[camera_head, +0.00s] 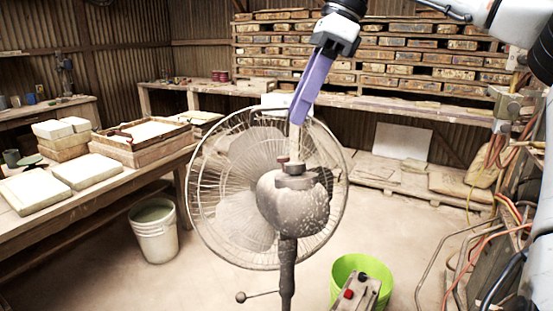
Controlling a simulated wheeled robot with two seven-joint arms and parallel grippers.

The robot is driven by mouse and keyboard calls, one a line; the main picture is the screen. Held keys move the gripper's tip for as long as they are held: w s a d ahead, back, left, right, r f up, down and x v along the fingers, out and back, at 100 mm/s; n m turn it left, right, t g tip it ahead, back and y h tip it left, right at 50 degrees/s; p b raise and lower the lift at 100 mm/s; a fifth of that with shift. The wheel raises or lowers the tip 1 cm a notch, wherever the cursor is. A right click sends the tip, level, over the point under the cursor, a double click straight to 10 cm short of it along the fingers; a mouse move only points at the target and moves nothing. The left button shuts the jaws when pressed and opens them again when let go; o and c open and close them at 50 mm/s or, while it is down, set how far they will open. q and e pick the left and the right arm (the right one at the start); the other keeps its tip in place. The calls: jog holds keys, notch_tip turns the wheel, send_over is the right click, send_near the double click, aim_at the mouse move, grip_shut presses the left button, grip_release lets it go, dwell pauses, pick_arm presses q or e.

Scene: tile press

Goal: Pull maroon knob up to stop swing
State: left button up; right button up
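A grey, dust-speckled pedestal fan (290,205) stands in the middle of the head view, with its round wire cage behind the motor housing. A small maroon knob (283,159) sits on top of the housing, beside a dark cap. My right gripper (298,120) comes down from the top with purple fingers. Its fingertips are above the knob and slightly right of it in the picture, apparently apart from it. The fingers overlap side-on, so their gap is hidden. A pale strip shows below the tips; I cannot tell what it is. My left gripper is not in view.
A workbench (100,195) with tile blocks and a wooden tray stands at left, a white bucket (154,232) beside it. A lime-green bucket (345,268) is at lower right. Cables and machinery fill the right edge. Shelves of moulds (400,65) line the back.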

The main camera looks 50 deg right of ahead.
dwell(0.3)
jog(key=v, duration=1)
jog(key=shift+d+r, duration=0.1)
jog(key=shift+r, duration=0.05)
